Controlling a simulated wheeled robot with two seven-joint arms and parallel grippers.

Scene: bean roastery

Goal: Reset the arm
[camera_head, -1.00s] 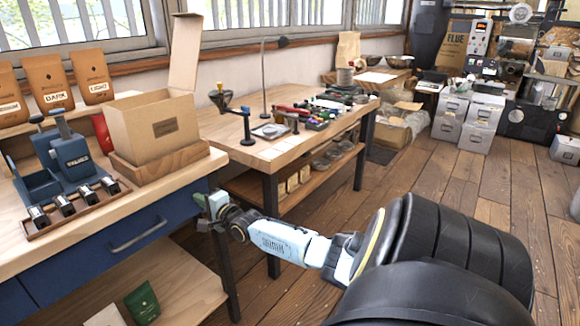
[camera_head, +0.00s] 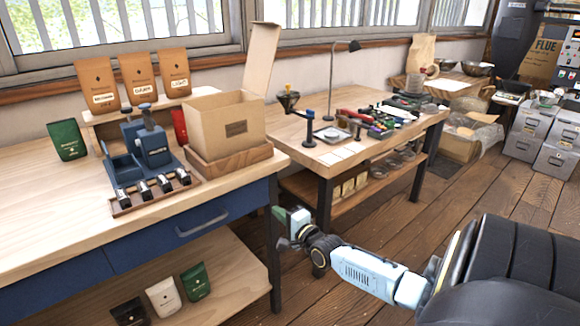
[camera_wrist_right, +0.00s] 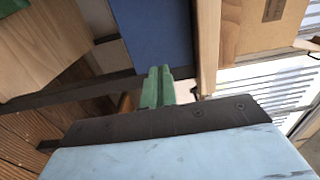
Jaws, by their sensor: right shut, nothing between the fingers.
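My right gripper (camera_head: 280,216) is in the head view, just off the right end of the blue-drawer workbench (camera_head: 95,243). Its arm reaches in from the lower right. In the right wrist view its green fingers (camera_wrist_right: 157,88) are together with nothing between them. The bench's blue side and wooden top edge lie just beyond the fingertips there. My left gripper is in neither view.
An open cardboard box (camera_head: 212,125) stands on a wooden base at the bench's right end. A blue press (camera_head: 140,155) and a rack of small stamps (camera_head: 128,203) stand left of it. A second table (camera_head: 330,152) holds tools. Wooden floor (camera_head: 400,220) lies clear between table and arm.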

